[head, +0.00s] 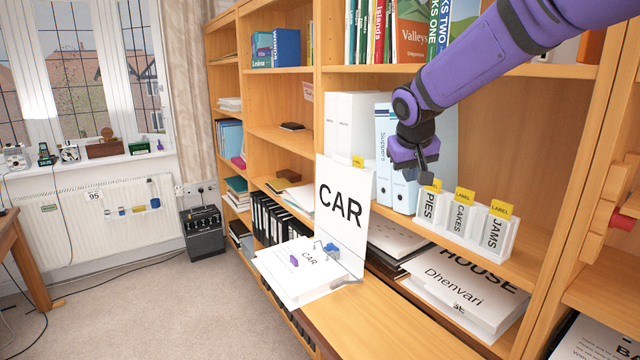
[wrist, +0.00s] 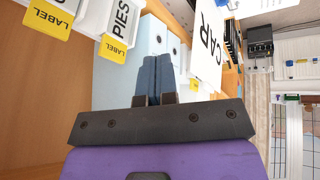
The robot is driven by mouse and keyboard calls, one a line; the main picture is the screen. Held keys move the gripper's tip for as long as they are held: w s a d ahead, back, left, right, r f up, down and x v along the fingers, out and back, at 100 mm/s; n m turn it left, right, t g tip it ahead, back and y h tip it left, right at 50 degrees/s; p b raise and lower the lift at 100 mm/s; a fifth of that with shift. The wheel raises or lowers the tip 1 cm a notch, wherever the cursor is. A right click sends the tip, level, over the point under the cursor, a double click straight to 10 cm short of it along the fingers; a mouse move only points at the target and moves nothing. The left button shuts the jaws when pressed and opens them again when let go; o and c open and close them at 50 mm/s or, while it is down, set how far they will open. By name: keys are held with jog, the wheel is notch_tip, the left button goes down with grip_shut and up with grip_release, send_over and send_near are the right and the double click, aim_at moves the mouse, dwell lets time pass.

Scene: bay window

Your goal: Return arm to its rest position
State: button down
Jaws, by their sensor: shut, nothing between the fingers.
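My arm is purple and reaches in from the upper right of the head view. My gripper (head: 421,176) points down in front of the shelf with the binders, just left of the PIES holder. In the wrist view my gripper (wrist: 154,62) has its two grey fingers pressed together, with nothing between them. Behind the fingers are the light blue binders (head: 402,196). I cannot tell whether the fingers touch anything.
White holders labelled PIES (head: 429,207), CAKES (head: 459,217) and JAMS (head: 494,232) stand close to the right. An upright CAR board (head: 341,207) stands on the ledge (head: 375,325) at left. Purple and blue items lie on papers before it.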

jog(key=s+d+r, duration=0.4)
jog(key=s+d, duration=0.1)
jog(key=s, duration=0.4)
jog(key=s+d, duration=0.2)
jog(key=s, duration=1.2)
jog(key=s+d+f+m+y, duration=0.1)
jog(key=s+d, duration=0.2)
jog(key=s, duration=1.1)
jog(key=shift+d+f+m+y, duration=0.25)
jog(key=shift+d+m+y, duration=0.05)
